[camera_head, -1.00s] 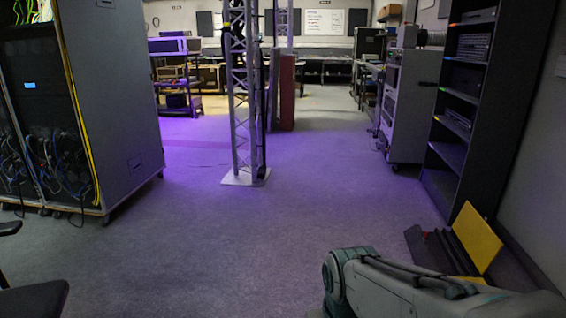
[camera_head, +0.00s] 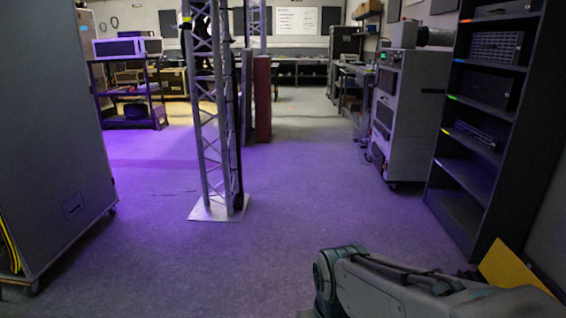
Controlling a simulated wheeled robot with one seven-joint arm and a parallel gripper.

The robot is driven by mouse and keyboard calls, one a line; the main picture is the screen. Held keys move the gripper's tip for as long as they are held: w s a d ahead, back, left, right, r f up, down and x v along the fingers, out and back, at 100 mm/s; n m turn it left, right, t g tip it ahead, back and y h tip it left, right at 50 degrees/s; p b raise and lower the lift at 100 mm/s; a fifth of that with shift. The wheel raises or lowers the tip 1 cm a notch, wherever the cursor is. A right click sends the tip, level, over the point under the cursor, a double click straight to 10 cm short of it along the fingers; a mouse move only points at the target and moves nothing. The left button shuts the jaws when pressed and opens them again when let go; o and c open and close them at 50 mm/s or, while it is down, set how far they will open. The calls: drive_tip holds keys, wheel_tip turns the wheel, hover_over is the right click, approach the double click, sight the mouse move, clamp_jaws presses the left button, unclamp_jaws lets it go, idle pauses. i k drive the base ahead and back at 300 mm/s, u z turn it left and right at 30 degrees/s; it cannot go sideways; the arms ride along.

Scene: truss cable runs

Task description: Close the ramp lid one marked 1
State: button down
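A yellow panel (camera_head: 512,268) shows at the lower right, beside the foot of the dark shelf and partly behind my arm. It looks like a raised lid of a cable ramp; no mark on it can be read. The ramp body under it is hidden by my arm and the frame edge. My arm reaches in from the lower right corner, and its gripper end is not in view.
A truss tower (camera_head: 212,120) stands on a white base plate (camera_head: 218,208) at centre left. A grey rack cabinet (camera_head: 55,130) is at the left. A dark shelf (camera_head: 490,120) and a grey equipment rack (camera_head: 402,115) line the right. The floor (camera_head: 310,215) between them is clear.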

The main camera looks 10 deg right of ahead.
sight(501, 267)
drive_tip(key=z, duration=0.2)
drive_tip(key=i, duration=1.6)
drive_tip(key=z, duration=1)
drive_tip(key=i, duration=1.15)
drive_tip(key=z, duration=1.75)
drive_tip(key=i, duration=0.85)
drive_tip(key=z, duration=0.5)
